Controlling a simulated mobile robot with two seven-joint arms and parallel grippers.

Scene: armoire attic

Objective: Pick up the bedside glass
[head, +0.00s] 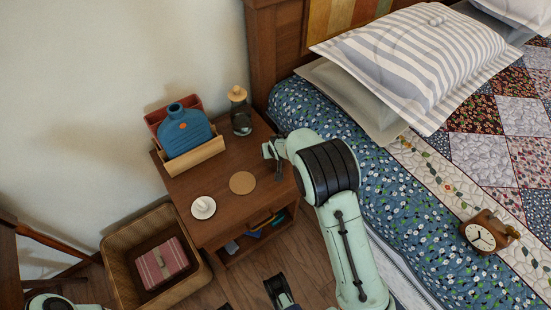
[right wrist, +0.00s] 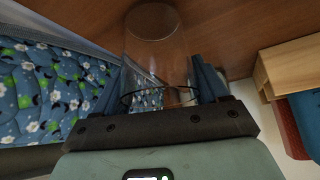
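The bedside glass (right wrist: 157,55) is a clear tumbler, plain in the right wrist view. It stands between the two dark blue fingers of my right gripper (right wrist: 157,82), which appear to touch it on both sides. In the head view my right gripper (head: 272,160) is low over the right edge of the nightstand (head: 222,222); the glass is hard to make out there. Contact between glass and wood cannot be told. A dark part at the bottom edge (head: 281,291) looks like my left gripper; its fingers are unclear.
The bed (head: 440,258) stands close on the right. A basket (head: 117,262) is on the floor.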

